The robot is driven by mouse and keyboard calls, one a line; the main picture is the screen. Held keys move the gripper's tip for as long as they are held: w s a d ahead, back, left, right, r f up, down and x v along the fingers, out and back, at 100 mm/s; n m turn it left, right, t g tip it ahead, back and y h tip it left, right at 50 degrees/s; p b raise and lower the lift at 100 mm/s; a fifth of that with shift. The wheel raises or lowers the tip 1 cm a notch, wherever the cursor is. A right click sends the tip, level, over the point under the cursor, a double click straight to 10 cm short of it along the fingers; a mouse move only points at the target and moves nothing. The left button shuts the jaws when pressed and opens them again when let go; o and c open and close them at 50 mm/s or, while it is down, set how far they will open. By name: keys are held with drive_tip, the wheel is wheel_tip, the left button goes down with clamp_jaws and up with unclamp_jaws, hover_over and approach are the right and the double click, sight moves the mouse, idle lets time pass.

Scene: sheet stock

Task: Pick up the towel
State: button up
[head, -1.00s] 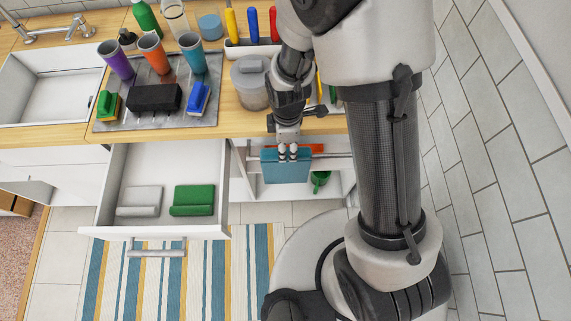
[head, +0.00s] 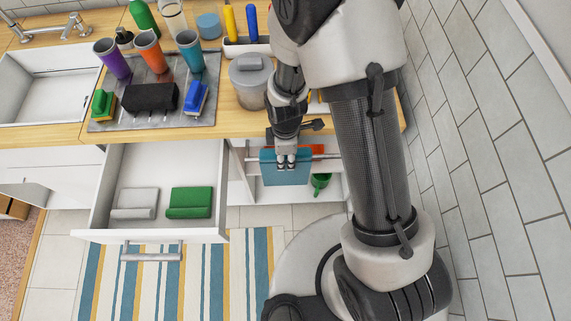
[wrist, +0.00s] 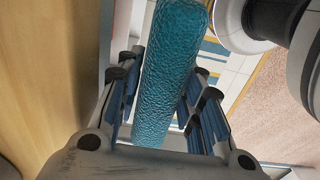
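A teal towel (head: 270,172) hangs over a rail below the counter's front edge. My gripper (head: 286,163) points down at the towel's upper part. In the wrist view the towel (wrist: 172,60) runs between my gripper's two fingers (wrist: 165,85). The fingers stand apart, with a visible gap beside the towel, so my gripper is open and holds nothing. A folded grey cloth (head: 135,203) and a folded green cloth (head: 189,202) lie in the open drawer.
The open white drawer (head: 228,200) juts out left of the towel. An orange thing (head: 318,149) and a green mug (head: 320,182) are behind and right of it. A lidded container (head: 250,85), cups and sponges stand on the counter above. A striped rug (head: 170,285) covers the floor.

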clamp_jaws()
drive_tip(key=shift+r, duration=0.1)
